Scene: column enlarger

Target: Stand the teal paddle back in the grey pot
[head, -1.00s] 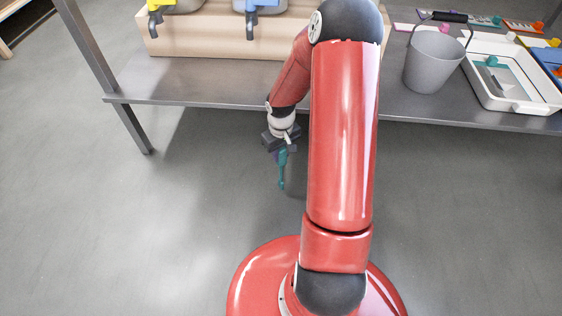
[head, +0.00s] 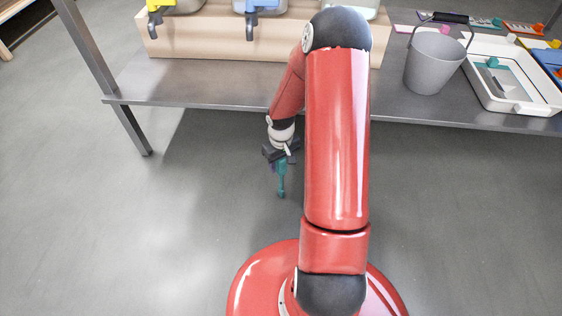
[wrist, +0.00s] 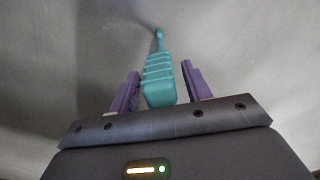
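My gripper (head: 281,158) is in front of the table's front edge, over the floor. In the wrist view my gripper (wrist: 160,88) has its two purple fingers on either side of the ribbed handle of the teal paddle (wrist: 159,82). In the head view the teal paddle (head: 282,178) hangs down from the gripper, clear of the table. A grey pot (head: 432,64), bucket-shaped with a dark-gripped bail handle, stands upright on the table to the right of my arm. Its inside bottom is not visible.
The grey table (head: 210,84) runs across the back. A wooden stand (head: 205,38) with tapped containers is at its back left. A white tray (head: 482,88) holding a teal-knobbed tool stands right of the pot, with coloured items behind. The floor is clear.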

